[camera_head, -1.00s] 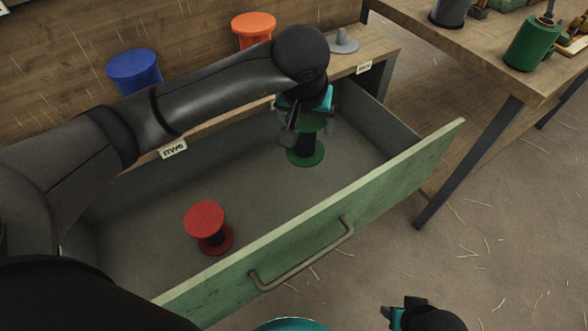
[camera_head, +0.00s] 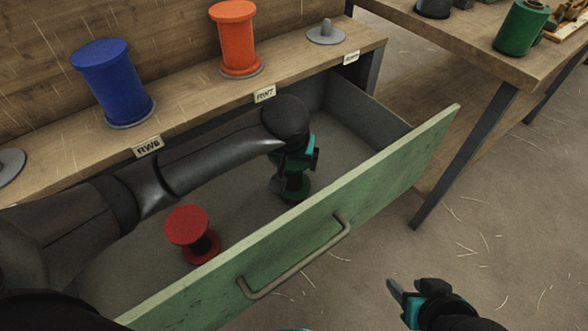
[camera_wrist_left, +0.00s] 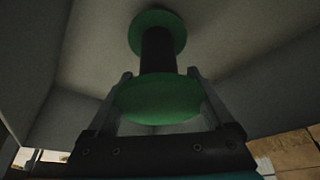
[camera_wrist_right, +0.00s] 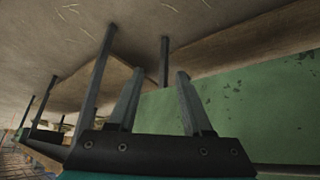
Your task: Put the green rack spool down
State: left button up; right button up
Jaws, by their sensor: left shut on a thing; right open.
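The green rack spool (camera_head: 296,190), with green flanges and a dark core, is inside the open drawer (camera_head: 345,135), in its right part. In the left wrist view the spool (camera_wrist_left: 157,50) stands lengthwise between the fingers, near flange at the jaws, far flange toward the drawer floor. I cannot tell whether that flange touches the floor. My left gripper (camera_head: 290,172) is shut on the spool from above. A red spool (camera_head: 187,228) stands on the drawer floor to the left. My right gripper (camera_head: 406,288) is open and empty, outside the drawer; its fingers show in the right wrist view (camera_wrist_right: 157,100).
The drawer's green front (camera_head: 390,170) with its metal handle (camera_head: 300,262) lies close to the held spool. Above, a wooden shelf holds a blue spool (camera_head: 113,82), an orange spool (camera_head: 238,40) and an empty grey holder (camera_head: 326,34). A workbench (camera_head: 450,45) stands at right.

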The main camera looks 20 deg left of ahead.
aim_at(291, 165)
pick_arm(q)
jog(key=shift+f+b, duration=0.35)
jog(key=shift+f, duration=0.6)
pick_arm(e)
jog(key=shift+w+a+f+t+y, duration=0.15)
jog(key=shift+w+a+t+y, duration=0.35)
jog(key=shift+w+a+t, duration=0.45)
jog(key=shift+a, duration=0.1)
pick_arm(q)
jog(key=shift+f, duration=0.1)
jog(key=o, duration=1.4)
pick_arm(e)
jog(key=shift+w+a, duration=0.1)
jog(key=shift+a, duration=0.1)
